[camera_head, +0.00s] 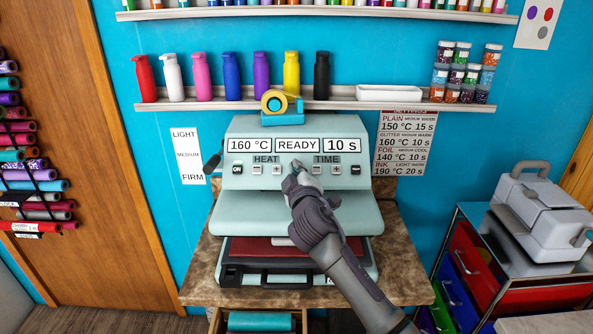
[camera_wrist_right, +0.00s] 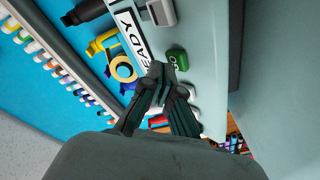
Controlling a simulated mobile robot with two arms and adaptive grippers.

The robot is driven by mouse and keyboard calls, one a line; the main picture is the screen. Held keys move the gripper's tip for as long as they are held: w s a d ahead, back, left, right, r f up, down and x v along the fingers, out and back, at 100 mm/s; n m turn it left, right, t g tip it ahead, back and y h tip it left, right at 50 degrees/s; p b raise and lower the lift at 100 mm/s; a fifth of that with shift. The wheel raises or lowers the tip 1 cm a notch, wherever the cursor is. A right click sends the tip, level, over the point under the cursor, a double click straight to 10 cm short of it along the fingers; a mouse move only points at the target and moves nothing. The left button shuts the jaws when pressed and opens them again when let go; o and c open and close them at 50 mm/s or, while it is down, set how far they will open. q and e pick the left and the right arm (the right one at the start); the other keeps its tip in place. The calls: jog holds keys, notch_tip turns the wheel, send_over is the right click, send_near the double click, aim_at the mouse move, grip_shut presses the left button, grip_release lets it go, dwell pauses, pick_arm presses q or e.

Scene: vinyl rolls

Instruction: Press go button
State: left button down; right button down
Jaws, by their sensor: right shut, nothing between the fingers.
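The pale green heat press (camera_head: 297,213) stands on a brown stone-look counter. Its panel reads 160 °C, READY and 10 s. My right gripper (camera_head: 296,169) is shut and empty, with its fingertips at the middle of the panel, just below the READY display (camera_head: 297,145). In the wrist view, a green button (camera_wrist_right: 177,60), its lettering partly readable as GO, sits just beyond the closed fingertips (camera_wrist_right: 156,72). I cannot tell whether they touch it. In the head view the gripper hides this button. My left gripper is not in view.
Heat buttons (camera_head: 276,170) and time buttons (camera_head: 336,170) flank the fingertips. A tape roll (camera_head: 275,103) sits on top of the press. A shelf with coloured bottles (camera_head: 231,82) runs behind. A grey machine (camera_head: 543,215) stands on drawers at the right.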

jog(key=shift+w+f+b, duration=0.3)
jog(key=shift+f+b, duration=0.05)
jog(key=shift+b, duration=0.1)
dwell(0.6)
jog(key=shift+s+r+p, duration=0.6)
jog(key=shift+s+p, duration=0.05)
jog(key=shift+p, duration=0.15)
jog(key=s+r+p, duration=0.1)
jog(key=p, duration=0.1)
jog(key=s+r+p, duration=0.2)
jog(key=shift+s+r, duration=0.2)
jog(key=shift+r, duration=0.05)
dwell(0.4)
